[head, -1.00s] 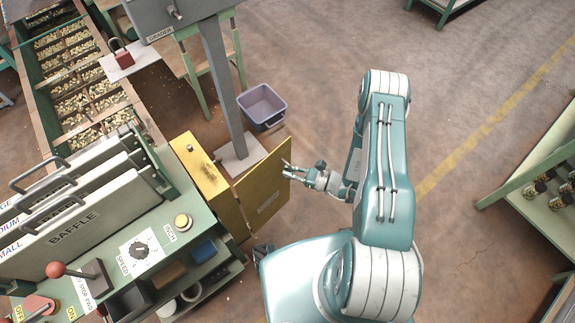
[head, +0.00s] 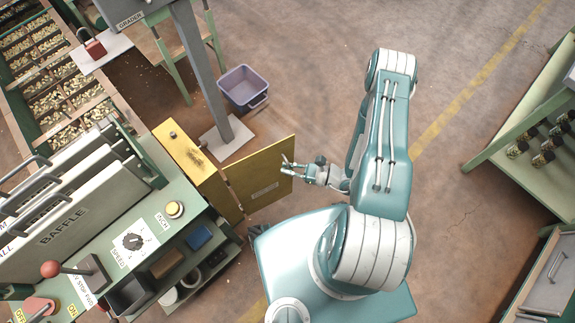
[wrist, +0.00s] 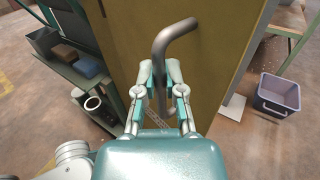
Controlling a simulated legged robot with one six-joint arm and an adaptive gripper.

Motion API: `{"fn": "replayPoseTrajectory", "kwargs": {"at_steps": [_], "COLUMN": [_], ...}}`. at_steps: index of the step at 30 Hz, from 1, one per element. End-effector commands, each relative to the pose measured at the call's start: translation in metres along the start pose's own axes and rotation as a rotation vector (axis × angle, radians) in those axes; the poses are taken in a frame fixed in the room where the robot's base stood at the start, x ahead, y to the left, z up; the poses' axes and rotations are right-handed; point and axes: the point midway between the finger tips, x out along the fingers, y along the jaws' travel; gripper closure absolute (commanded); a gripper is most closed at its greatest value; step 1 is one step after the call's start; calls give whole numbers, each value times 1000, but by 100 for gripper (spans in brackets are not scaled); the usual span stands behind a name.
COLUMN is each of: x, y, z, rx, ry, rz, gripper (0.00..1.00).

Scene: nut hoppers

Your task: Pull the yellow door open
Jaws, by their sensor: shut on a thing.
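The yellow door (head: 258,182) stands swung out from the yellow cabinet (head: 188,160), at a wide angle to its front. It also fills the middle of the wrist view (wrist: 205,70). In the wrist view a bent grey metal bar handle (wrist: 177,36) sticks out from the door. My gripper (wrist: 158,72) is shut on the handle's lower part, with one finger on each side.
A purple bin (head: 243,88) and a grey post (head: 205,85) stand behind the door. The green control bench (head: 185,215) with baffles is at left. A green rack (head: 540,140) is at right. Open floor lies behind my arm.

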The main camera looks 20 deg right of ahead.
Motion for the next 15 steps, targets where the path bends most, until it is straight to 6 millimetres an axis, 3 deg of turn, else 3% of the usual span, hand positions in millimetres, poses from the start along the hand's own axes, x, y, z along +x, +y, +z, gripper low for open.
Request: {"fn": "replayPoseTrajectory", "kwargs": {"at_steps": [5, 6, 8, 15], "x": [0, 0, 0, 0], "y": [0, 0, 0, 0], "z": [1, 1, 1, 0], "rx": [1, 1, 1, 0], "ry": [-2, -2, -2, -1], "rz": [1, 1, 1, 1], "gripper": [100, 78, 52, 52]}}
